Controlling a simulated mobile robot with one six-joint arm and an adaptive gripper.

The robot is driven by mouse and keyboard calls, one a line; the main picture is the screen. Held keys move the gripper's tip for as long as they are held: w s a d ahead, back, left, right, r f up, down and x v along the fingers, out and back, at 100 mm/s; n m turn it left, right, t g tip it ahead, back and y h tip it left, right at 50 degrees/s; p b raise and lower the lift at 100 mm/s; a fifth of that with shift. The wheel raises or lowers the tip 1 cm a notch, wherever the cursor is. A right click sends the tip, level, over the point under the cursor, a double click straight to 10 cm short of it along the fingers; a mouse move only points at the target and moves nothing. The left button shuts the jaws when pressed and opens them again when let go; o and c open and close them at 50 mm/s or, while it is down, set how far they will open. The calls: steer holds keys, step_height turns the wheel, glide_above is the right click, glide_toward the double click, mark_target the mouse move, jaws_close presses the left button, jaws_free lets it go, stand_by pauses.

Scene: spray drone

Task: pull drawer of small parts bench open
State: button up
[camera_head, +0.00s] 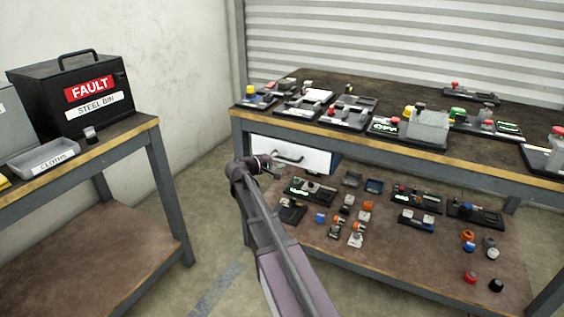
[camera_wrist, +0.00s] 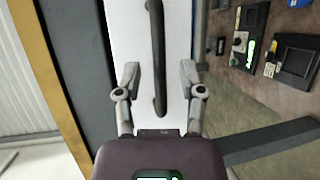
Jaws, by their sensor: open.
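The small parts bench (camera_head: 360,141) stands at the right in the head view. Its white drawer (camera_head: 314,160) sits under the left part of the top and looks shut. The drawer has a dark bar handle (camera_head: 287,157). In the wrist view, the handle (camera_wrist: 157,60) runs upright against the white drawer front (camera_wrist: 124,32). My gripper (camera_wrist: 160,78) is open, with one finger on each side of the handle's lower part. The fingers look apart from the handle. In the head view, my gripper (camera_head: 268,164) is just in front of the drawer; its fingertips are small there.
The bench top holds several devices, and its lower shelf (camera_head: 400,262) holds many small parts below my arm. A second bench (camera_head: 136,126) at the left carries a black steel bin (camera_head: 75,92) and a grey tray (camera_head: 42,158). Bare floor lies between the benches.

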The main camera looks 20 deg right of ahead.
steer(key=shift+x, duration=0.8)
